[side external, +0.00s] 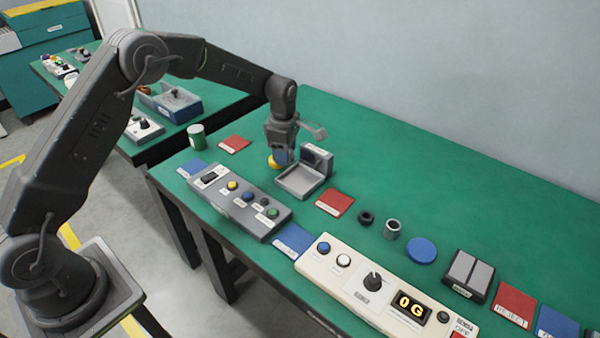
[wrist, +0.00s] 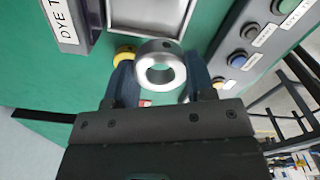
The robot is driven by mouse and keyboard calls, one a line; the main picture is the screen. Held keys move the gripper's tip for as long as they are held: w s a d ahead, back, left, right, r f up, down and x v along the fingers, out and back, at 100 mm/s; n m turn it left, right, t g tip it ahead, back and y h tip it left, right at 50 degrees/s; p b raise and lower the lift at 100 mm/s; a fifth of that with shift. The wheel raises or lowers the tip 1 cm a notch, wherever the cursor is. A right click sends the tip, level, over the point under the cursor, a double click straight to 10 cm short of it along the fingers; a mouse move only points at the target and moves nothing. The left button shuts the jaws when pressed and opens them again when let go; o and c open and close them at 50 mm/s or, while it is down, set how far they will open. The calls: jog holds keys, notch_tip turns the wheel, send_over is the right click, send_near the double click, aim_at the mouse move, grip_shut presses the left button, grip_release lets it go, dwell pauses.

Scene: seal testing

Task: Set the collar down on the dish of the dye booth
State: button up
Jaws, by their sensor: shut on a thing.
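My gripper (side external: 281,154) is above the green bench, just left of the dye booth (side external: 316,160). In the wrist view, its fingers (wrist: 159,72) are shut on the silver collar (wrist: 160,66), a thick metal ring with a small hole in its side. I cannot make the collar out in the side view. The booth's grey square dish (side external: 300,181) has a raised rim and looks empty. In the wrist view, the dish (wrist: 150,27) lies at the top edge, just beyond the collar, only partly in frame. The collar's height above the bench is hard to tell.
A yellow round thing (side external: 273,162) is close by the gripper. A grey button panel (side external: 231,210) stands in front of the booth. A red card (side external: 334,202), black ring (side external: 366,217), grey cylinder (side external: 392,230) and blue disc (side external: 421,250) lie to the right. The bench behind is clear.

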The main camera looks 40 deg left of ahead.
aim_at(300, 180)
jog(key=d, duration=0.1)
jog(key=w+d+f, duration=0.2)
jog(key=shift+d+f, duration=0.25)
jog(key=shift+d, duration=0.1)
jog(key=shift+f, duration=1.95)
jog(key=shift+s+f, duration=0.1)
jog(key=o, duration=0.8)
jog(key=shift+f, duration=0.1)
jog(key=shift+c, duration=0.2)
notch_tip(300, 180, up, 12)
jog(key=shift+r, duration=0.25)
